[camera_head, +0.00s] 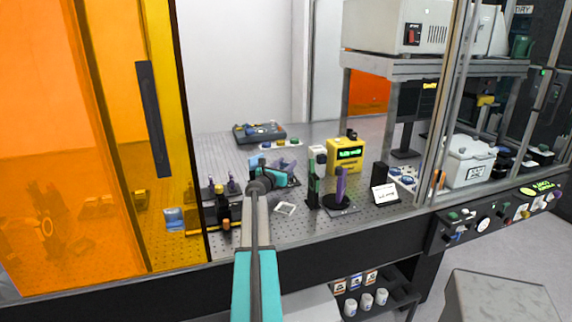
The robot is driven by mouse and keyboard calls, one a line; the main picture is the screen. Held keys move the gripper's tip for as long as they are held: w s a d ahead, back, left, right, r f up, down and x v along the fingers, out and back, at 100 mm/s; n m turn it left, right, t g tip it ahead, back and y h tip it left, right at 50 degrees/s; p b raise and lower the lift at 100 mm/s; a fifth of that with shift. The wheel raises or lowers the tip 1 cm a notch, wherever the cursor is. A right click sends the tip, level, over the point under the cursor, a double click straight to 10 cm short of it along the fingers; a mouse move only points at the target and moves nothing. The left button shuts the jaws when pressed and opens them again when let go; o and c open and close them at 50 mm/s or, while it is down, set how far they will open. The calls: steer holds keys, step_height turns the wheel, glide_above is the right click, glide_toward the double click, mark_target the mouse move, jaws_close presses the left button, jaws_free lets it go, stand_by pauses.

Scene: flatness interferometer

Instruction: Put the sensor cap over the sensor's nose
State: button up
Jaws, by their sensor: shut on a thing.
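My arm reaches from the bottom over the perforated optical bench (300,225). My gripper (284,174) is above the middle of the bench, pointing away and to the right. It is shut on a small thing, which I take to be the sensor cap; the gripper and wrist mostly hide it. I cannot pick out the sensor's nose with certainty among the small bench devices.
A purple post on a black base (341,186) and a green-and-black post (315,182) stand right of my gripper. A yellow box (345,154) with a green display is behind them. Dark mounts (222,205) stand left. An orange panel (75,140) borders the left side.

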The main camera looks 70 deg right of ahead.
steer(key=shift+f, duration=0.45)
steer(key=shift+f+b, duration=0.4)
steer(key=shift+b, duration=0.15)
stand_by(0.8)
steer(key=o, duration=1.2)
steer(key=shift+r, duration=0.1)
steer(key=shift+r+p, duration=2.5)
steer(key=shift+r, duration=0.95)
